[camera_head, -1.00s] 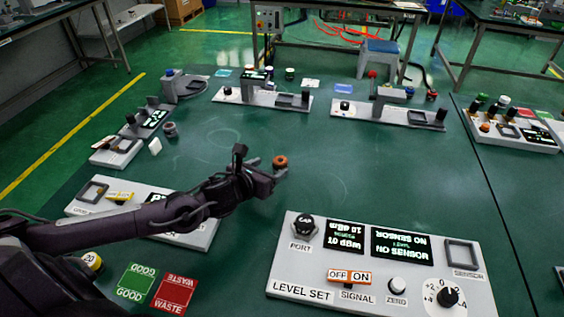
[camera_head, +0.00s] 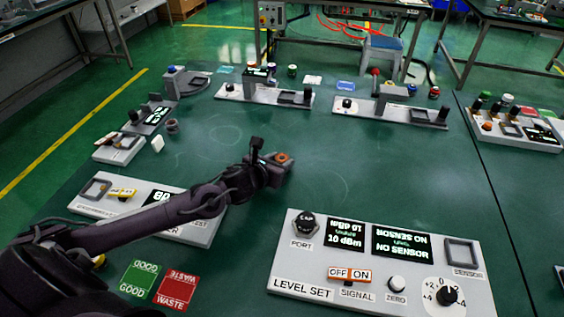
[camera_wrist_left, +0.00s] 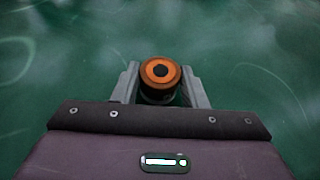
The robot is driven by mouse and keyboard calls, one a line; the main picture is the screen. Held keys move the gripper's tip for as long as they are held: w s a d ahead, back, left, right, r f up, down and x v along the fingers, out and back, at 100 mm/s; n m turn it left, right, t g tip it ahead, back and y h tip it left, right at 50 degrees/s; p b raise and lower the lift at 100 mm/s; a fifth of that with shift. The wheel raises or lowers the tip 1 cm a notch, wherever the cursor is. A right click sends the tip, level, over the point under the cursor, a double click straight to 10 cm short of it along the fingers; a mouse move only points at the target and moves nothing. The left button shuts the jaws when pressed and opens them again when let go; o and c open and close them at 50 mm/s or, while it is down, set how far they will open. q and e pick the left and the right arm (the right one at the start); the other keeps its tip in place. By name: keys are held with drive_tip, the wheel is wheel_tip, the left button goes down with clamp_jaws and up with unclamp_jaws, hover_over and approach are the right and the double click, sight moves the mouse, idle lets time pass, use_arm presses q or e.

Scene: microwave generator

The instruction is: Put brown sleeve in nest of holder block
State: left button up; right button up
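The brown sleeve (camera_head: 282,158) is a short orange-brown ring with a dark centre, on the open green table. In the left wrist view the sleeve (camera_wrist_left: 160,72) sits between both fingertips, which appear to touch its sides. My left gripper (camera_head: 276,162) is low at the table and appears shut on it. Whether the sleeve is lifted cannot be told. Several grey blocks carry fittings; one at the back (camera_head: 240,95) and one at back right (camera_head: 362,109) have dark recessed parts. I cannot tell which is the holder block. My right gripper is not in view.
A level-set panel (camera_head: 330,275) stands front right and another panel (camera_head: 190,229) lies under my left forearm. Green (camera_head: 139,278) and red (camera_head: 175,290) mats lie front left. A small dark ringed part (camera_head: 172,126) stands at left. The table's middle is clear.

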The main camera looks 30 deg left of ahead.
sight(279, 161)
use_arm(q)
drive_tip(key=c, duration=0.4)
drive_tip(key=shift+r, duration=0.1)
wheel_tip(279, 161, up, 20)
drive_tip(key=shift+f+p, duration=0.1)
drive_tip(key=shift+p, duration=0.75)
